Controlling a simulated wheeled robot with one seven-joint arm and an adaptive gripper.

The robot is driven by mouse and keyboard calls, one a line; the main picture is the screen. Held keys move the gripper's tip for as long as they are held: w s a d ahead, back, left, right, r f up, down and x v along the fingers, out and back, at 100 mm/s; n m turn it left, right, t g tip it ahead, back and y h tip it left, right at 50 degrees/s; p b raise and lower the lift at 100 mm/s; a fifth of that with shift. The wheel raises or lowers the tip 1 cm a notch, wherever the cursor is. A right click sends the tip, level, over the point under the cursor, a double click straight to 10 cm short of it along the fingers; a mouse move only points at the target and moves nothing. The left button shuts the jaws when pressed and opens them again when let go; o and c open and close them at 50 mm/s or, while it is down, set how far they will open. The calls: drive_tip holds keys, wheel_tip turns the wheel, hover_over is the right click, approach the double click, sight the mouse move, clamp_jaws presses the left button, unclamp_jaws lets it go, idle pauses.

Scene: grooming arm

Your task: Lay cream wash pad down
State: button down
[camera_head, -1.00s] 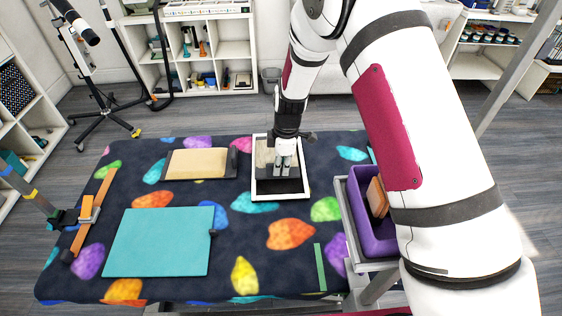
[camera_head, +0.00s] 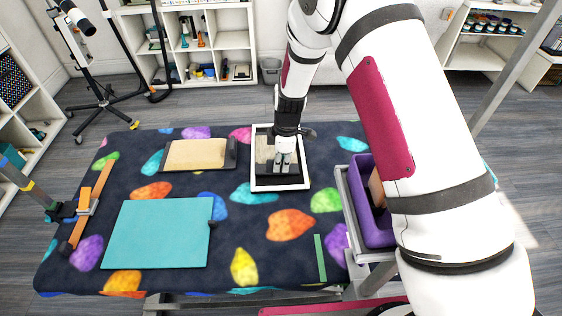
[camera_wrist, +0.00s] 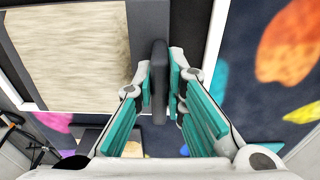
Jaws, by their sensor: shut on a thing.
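A cream wash pad (camera_wrist: 75,50) with a dark grey border and a dark upright tab (camera_wrist: 159,80) fills the upper left of the wrist view. My gripper (camera_wrist: 160,78) is shut on the tab, one finger on each side. In the head view my gripper (camera_head: 284,160) points down within the outline of a white-rimmed tray (camera_head: 308,178) with a dark floor. The pad (camera_head: 263,150) shows there as a pale patch left of the gripper, partly hidden by it. I cannot tell whether the pad rests on the tray floor or hangs just above it.
A tan pad (camera_head: 195,154) on a dark base lies left of the tray. A teal mat (camera_head: 157,234) lies front left, near an orange strap (camera_head: 100,187). A purple bin (camera_head: 371,222) stands right of the table. The patterned cloth (camera_head: 262,215) is bare in front of the tray.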

drive_tip(key=shift+s+f, duration=0.1)
drive_tip(key=shift+f, duration=0.15)
drive_tip(key=c, duration=1.6)
unclamp_jaws()
drive_tip(key=shift+a, duration=0.1)
drive_tip(key=shift+o, duration=0.2)
drive_tip(key=shift+r, duration=0.1)
wheel_tip(320, 180, up, 12)
drive_tip(key=d, duration=0.1)
